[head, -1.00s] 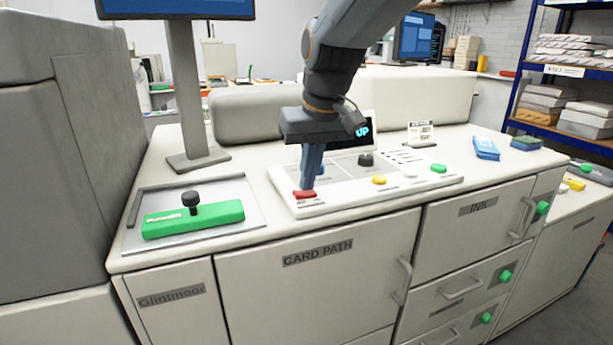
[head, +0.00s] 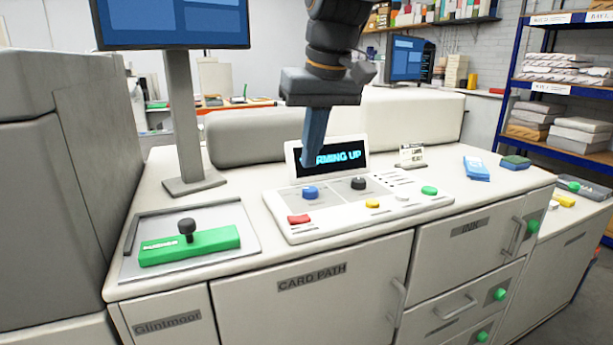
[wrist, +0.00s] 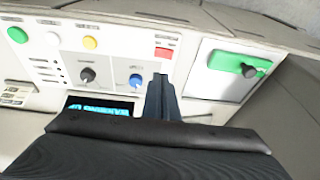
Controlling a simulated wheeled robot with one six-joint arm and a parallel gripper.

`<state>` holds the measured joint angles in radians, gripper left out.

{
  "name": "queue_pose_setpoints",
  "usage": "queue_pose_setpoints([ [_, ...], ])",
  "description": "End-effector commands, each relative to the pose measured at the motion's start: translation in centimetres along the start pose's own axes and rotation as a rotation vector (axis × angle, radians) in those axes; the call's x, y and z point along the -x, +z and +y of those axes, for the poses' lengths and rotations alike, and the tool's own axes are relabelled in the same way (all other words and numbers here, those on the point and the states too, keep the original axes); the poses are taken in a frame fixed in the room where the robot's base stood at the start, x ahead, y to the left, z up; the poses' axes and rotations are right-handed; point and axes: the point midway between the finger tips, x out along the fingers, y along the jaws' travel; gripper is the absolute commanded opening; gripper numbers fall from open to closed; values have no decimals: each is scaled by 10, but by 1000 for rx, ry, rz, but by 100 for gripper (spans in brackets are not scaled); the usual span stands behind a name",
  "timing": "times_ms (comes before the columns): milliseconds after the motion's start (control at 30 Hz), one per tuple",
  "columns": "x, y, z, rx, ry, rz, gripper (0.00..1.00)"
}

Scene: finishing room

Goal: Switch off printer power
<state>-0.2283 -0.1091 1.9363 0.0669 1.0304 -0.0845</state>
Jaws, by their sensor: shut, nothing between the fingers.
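The printer's control panel (head: 335,212) is white and lies on the machine's top. At its left front is a red rocker switch (head: 299,220), which also shows in the wrist view (wrist: 165,53). A display (head: 350,156) behind the panel is lit with blue text, partly hidden by my gripper, ending "RMING UP". My gripper (head: 311,163) is shut and empty, pointing down in front of the display, above and behind the red switch and apart from it. In the wrist view its fingers (wrist: 161,82) end near the blue knob.
The panel also has a blue knob (head: 310,192), a black knob (head: 358,183), a yellow button (head: 372,203) and a green button (head: 429,190). A green bar with a black knob (head: 190,245) lies on a plate at left. A monitor post (head: 186,110) stands behind it.

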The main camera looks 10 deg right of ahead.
Motion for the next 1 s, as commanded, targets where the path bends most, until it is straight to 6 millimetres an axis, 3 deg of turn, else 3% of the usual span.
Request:
queue_pose_setpoints([
  [267,21,0,0,0,0,0,0],
  [1000,23,2,-14,0,-1,1,0],
])
